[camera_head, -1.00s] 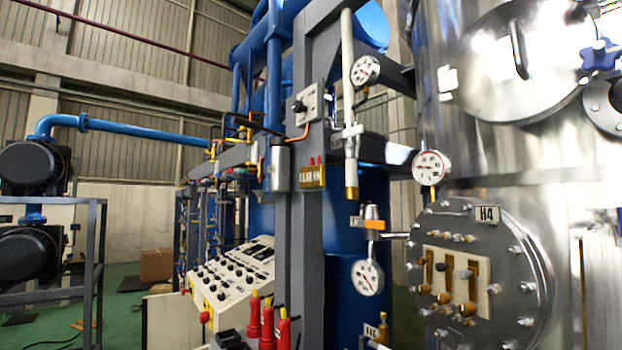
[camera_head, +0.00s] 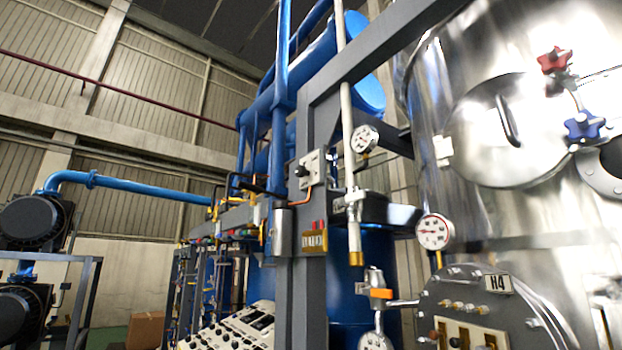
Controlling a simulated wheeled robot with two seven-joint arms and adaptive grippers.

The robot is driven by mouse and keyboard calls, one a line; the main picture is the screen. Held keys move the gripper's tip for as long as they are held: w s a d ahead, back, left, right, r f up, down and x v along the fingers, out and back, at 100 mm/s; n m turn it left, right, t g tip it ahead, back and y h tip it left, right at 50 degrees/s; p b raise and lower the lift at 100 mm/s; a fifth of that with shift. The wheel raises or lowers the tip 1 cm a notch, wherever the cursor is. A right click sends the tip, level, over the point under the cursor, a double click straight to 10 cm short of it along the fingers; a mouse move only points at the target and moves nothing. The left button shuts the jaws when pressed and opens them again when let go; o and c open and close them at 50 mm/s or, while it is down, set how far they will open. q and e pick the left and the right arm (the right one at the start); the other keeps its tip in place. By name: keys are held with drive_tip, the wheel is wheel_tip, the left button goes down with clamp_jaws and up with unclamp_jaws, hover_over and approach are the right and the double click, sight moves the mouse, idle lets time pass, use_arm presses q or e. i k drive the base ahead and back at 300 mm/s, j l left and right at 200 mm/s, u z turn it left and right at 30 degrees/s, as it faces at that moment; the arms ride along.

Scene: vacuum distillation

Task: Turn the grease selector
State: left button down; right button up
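No part is legibly marked as the grease selector, so I cannot tell which one it is. A small light-grey box with a black knob (camera_head: 301,171) is fixed to the grey steel column (camera_head: 304,270). Below it on the column is a yellow block with red tops (camera_head: 313,240). A control panel with several black knobs (camera_head: 236,328) is partly cut off at the bottom edge. Neither of my grippers is in view.
A large steel vessel (camera_head: 470,215) fills the right side, with a red star knob (camera_head: 555,61), a blue star knob (camera_head: 584,127) and an H4 flange (camera_head: 462,290). Gauges (camera_head: 434,232) stick out beside it. Black motors (camera_head: 32,222) stand at far left.

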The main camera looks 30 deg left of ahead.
sight(301, 171)
drive_tip(key=j+z, duration=0.1)
drive_tip(key=j, duration=1.85)
